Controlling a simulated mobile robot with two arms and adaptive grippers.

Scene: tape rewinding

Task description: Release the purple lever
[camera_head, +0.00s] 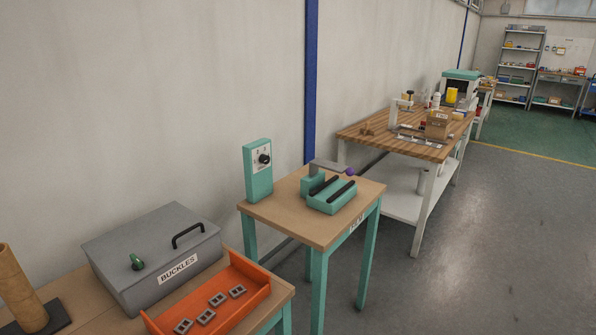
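The purple lever knob (350,171) is at the right end of a grey lever arm (328,165). The arm lies roughly level above a teal device with two black rollers (331,194), on a small wooden table with teal legs (276,210). A teal control box (257,170) with a black dial stands at this table's back left. Nothing is touching the lever. Neither of my grippers is in view.
In front on the left, another table holds a grey box labelled BUCKLES (150,250), an orange tray (256,269) with several grey buckles, and a brown roll (18,290). A cluttered wooden workbench (388,143) stands behind. Grey floor (490,240) on the right is clear.

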